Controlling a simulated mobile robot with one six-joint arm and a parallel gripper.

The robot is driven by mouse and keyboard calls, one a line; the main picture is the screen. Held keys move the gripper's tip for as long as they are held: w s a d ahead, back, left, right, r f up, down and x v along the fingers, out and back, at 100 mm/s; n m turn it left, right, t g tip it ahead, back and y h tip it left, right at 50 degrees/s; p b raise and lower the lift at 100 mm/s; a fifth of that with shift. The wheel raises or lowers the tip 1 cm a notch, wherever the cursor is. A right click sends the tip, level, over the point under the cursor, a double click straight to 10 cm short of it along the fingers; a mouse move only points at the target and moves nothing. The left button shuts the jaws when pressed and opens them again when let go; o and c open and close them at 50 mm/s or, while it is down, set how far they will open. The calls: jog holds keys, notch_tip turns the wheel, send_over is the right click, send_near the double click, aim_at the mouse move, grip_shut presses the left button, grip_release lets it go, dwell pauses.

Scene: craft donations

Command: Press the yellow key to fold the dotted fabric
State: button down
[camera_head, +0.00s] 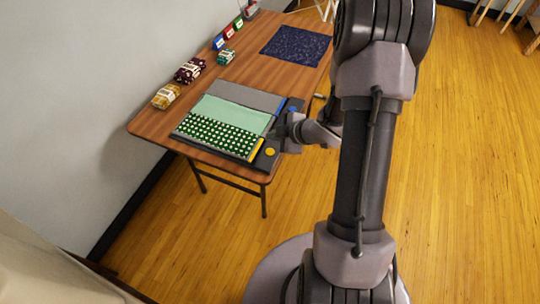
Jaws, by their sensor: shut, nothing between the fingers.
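The dotted fabric (217,134) lies on a dark folding board (249,96) on the table. Its near part is dark green with white dots; its far part is plain mint green. The round yellow key (269,152) is on the board's right strip, near the front corner. A yellow bar (256,146) marks the board edge beside it. My gripper (277,133) is shut and empty over the right strip, a little beyond the yellow key and apart from it in the picture. Its height above the strip is hard to tell. My arm hides part of the table's right edge.
A blue key (293,109) and blue bar (280,105) are farther up the strip. A navy cloth (296,45) lies at the back of the wooden table (250,66). Yellow (166,96), maroon (189,71) and green (226,57) bundles line the wall side.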

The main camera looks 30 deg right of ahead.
aim_at(272, 153)
jog(key=shift+f+b, duration=1.55)
jog(key=shift+f, duration=0.75)
jog(key=shift+f, duration=0.1)
jog(key=shift+f+b, duration=0.35)
